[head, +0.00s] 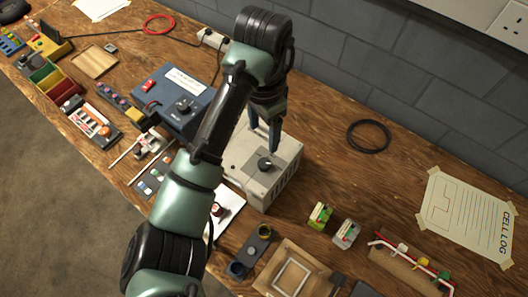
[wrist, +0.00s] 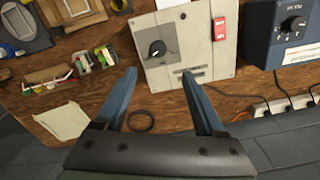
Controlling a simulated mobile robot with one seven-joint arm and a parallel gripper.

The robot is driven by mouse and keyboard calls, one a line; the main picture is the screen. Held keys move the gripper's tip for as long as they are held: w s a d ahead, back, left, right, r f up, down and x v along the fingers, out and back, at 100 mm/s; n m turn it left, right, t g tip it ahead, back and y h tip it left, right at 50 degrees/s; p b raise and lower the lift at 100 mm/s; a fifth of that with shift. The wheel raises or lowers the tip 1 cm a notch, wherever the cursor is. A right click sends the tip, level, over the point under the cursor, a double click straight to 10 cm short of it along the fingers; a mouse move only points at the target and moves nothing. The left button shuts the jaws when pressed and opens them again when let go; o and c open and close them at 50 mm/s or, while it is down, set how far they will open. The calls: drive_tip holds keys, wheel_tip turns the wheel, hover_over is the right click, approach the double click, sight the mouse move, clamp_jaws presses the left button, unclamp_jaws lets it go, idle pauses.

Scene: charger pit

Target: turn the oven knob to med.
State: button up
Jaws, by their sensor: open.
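A pale grey box (head: 258,190) stands on the bench in the head view, with a black knob (head: 265,163) on a darker grey plate on its top. I take this for the oven, but its small markings are too blurred to read. The wrist view shows the same knob (wrist: 157,48) with a white pointer line. My gripper (head: 265,136) is over the back part of the box, behind the knob in the head view. In the wrist view my gripper (wrist: 158,75) is open and empty, its fingers apart, with the knob beyond the gap. The fingers are not around the knob.
A red switch (wrist: 218,28) sits on the box beside the knob. A blue box (head: 200,112) with another black knob (head: 184,104) stands left of it. Small holders (head: 320,214) stand right of it. A black cable ring (head: 368,136) lies on otherwise clear bench near the wall.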

sight(264, 163)
drive_tip(key=f+b, duration=0.2)
drive_tip(key=f, duration=0.1)
drive_tip(key=f+b, duration=0.2)
drive_tip(key=f, duration=0.2)
drive_tip(key=f+b, duration=0.3)
drive_tip(key=shift+s+d+f, duration=0.1)
drive_tip(key=shift+s+f, duration=0.1)
drive_tip(key=shift+s, duration=0.05)
drive_tip(key=shift+f+p, duration=0.3)
drive_tip(key=shift+f, duration=0.75)
clamp_jaws()
